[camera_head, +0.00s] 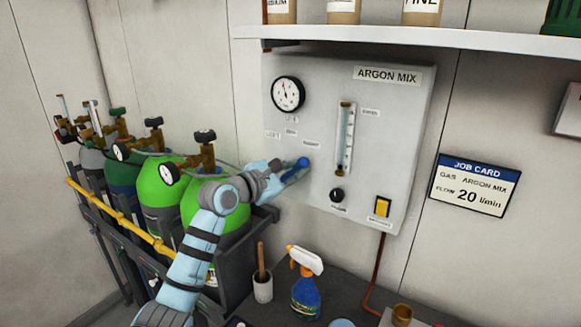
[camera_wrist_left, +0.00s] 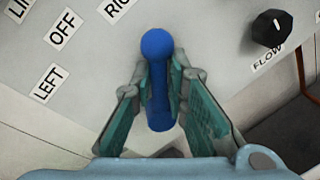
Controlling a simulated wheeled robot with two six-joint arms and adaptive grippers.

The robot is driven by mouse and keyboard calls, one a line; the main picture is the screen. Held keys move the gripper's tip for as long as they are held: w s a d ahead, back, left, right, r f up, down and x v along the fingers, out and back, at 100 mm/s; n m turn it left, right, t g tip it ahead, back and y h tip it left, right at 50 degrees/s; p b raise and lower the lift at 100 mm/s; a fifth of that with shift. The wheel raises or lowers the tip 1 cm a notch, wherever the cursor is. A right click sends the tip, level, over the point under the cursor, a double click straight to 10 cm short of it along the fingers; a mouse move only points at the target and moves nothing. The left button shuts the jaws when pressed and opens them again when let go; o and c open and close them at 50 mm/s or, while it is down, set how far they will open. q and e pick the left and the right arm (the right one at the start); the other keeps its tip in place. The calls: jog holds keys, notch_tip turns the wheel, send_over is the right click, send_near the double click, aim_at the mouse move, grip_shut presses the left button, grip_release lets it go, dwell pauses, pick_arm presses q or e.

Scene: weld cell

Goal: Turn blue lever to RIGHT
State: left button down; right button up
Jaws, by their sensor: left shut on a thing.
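The blue lever (camera_head: 303,162) is on the front of the grey ARGON MIX panel (camera_head: 400,120); its round blue end shows just below the rightmost of three small position labels. In the left wrist view the blue lever (camera_wrist_left: 158,44) lies between the fingers, ball end toward the top. There, the LEFT label (camera_wrist_left: 48,82), OFF label (camera_wrist_left: 63,30) and cut-off RIGHT label (camera_wrist_left: 117,8) run along the upper left. My left gripper (camera_wrist_left: 160,82) is shut on the lever's shaft. In the head view my left gripper (camera_head: 285,170) hides the lever's base. My right gripper is not in view.
The panel also carries a round gauge (camera_head: 288,94), a flow tube (camera_head: 345,138), a black FLOW knob (camera_head: 337,195) and a yellow switch (camera_head: 382,206). Green gas cylinders (camera_head: 160,190) stand left of my arm. A spray bottle (camera_head: 305,285) stands below the panel.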

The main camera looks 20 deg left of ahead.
pick_arm(q)
jog(key=shift+d+f+m, duration=0.25)
jog(key=shift+f+m, duration=0.1)
jog(key=shift+m, duration=0.05)
jog(key=c, duration=1.7)
grip_release()
jog(key=shift+s, duration=0.1)
jog(key=shift+o, duration=0.5)
jog(key=shift+r, duration=0.15)
jog(key=shift+s, duration=0.1)
jog(key=v, duration=1.2)
